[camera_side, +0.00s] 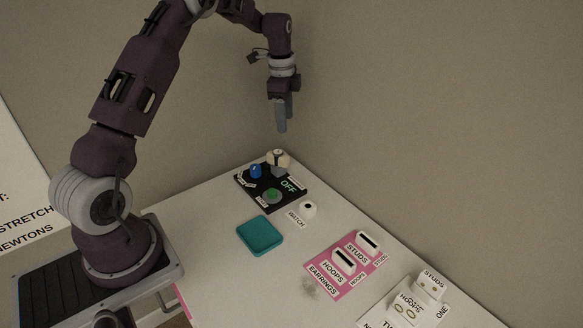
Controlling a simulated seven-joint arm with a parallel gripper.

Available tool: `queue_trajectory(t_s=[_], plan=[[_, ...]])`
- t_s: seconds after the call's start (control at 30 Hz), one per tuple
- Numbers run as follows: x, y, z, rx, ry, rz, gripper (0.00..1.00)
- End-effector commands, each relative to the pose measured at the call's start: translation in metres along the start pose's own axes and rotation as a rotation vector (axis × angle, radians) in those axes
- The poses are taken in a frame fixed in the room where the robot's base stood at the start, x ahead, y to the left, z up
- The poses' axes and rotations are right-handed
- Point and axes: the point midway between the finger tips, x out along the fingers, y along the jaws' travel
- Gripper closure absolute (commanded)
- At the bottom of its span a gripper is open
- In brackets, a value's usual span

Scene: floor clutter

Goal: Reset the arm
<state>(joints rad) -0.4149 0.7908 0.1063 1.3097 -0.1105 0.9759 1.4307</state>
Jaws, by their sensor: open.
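My arm rises from its base at the left and bends over at the top. My gripper (282,115) hangs pointing down, high above the back of the white table (215,282). It is open and appears empty; the gap between its fingers is hard to see from this side. It is apart from everything on the table. Below it is a black panel (248,183) with a blue knob (256,171), a green button (272,196), a pale device (278,160) and an OFF label.
A teal square pad (260,237) lies mid-table, with a small white WATCH stand (308,209) to its right. A pink earrings mat (350,287) holds HOOPS and STUDS holders. White earring boxes (430,287) stand at lower right. The wall (430,130) is behind.

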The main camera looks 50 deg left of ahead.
Motion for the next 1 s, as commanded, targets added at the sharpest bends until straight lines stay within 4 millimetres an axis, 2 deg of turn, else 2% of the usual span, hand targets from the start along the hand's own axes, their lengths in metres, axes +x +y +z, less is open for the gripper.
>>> queue_trajectory(t_s=[0.03, 0.07, 0.1, 0.17, 0.23, 0.27, 0.3, 0.37, 0.4, 0.5, 0.6, 0.7, 1.0], plan=[[-0.044, 0.022, -0.016, -0.061, 0.022, -0.036, 0.46], [-0.068, 0.04, -0.025, -0.111, 0.037, -0.055, 0.46], [-0.098, 0.065, -0.033, -0.179, 0.059, -0.077, 0.46], [-0.136, 0.108, -0.041, -0.276, 0.095, -0.106, 0.46], [-0.171, 0.162, -0.043, -0.387, 0.144, -0.134, 0.46], [-0.183, 0.186, -0.042, -0.434, 0.167, -0.145, 0.46], [-0.194, 0.218, -0.038, -0.495, 0.198, -0.156, 0.46], [-0.204, 0.264, -0.028, -0.584, 0.245, -0.168, 0.46], [-0.205, 0.292, -0.02, -0.639, 0.275, -0.172, 0.46], [-0.199, 0.344, 0.0, -0.755, 0.341, -0.177, 0.46], [-0.189, 0.373, 0.015, -0.832, 0.383, -0.173, 0.46], [-0.182, 0.384, 0.021, -0.869, 0.402, -0.17, 0.46], [-0.182, 0.385, 0.022, -0.877, 0.402, -0.169, 0.46]])
